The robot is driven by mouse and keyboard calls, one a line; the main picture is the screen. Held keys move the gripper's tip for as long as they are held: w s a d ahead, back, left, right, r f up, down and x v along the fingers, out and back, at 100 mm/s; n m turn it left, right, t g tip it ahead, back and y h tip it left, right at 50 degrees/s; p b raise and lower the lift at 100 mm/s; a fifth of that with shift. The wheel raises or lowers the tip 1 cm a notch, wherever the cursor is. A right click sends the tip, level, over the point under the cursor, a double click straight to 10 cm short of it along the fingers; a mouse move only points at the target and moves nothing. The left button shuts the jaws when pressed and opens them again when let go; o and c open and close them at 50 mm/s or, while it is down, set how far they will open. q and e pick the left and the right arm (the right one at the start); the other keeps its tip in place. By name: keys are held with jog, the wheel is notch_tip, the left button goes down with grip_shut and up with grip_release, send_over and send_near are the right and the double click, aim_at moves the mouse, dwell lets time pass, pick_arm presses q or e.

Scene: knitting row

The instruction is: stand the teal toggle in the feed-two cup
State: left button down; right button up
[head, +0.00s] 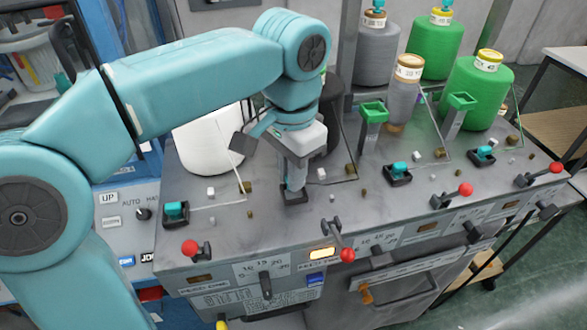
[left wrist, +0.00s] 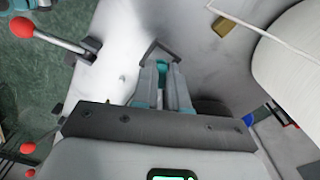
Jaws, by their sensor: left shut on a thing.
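My left gripper (head: 294,185) points straight down over a small dark square cup (head: 294,198) on the grey machine top. In the left wrist view the gripper (left wrist: 162,88) is shut on the teal toggle (left wrist: 162,68), whose teal part shows between the fingers. The dark rim of the cup (left wrist: 160,46) shows around the far side of the fingertips. In the head view the fingers hide the toggle. I cannot tell whether its foot touches the cup floor. My right gripper is not in view.
Similar cups with teal toggles stand at left (head: 176,210) and right (head: 398,172), (head: 483,154). Red-knobbed levers (head: 340,243) line the front edge. A white cone (head: 208,140) stands behind the gripper, with grey and green cones (head: 478,95) at the back right.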

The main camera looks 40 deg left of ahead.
pick_arm(q)
jog(key=shift+w+f, duration=0.1)
jog(key=shift+f, duration=0.05)
jog(key=shift+f+b, duration=0.3)
jog(key=shift+b, duration=0.05)
jog(key=shift+f, duration=0.25)
jog(key=shift+f+b, duration=0.25)
jog(key=shift+b, duration=0.1)
jog(key=shift+f, duration=0.15)
jog(key=c, duration=1.1)
grip_release()
jog(key=shift+d+f, duration=0.1)
jog(key=shift+d, duration=0.1)
jog(key=shift+s+d, duration=0.15)
jog(key=shift+s, duration=0.05)
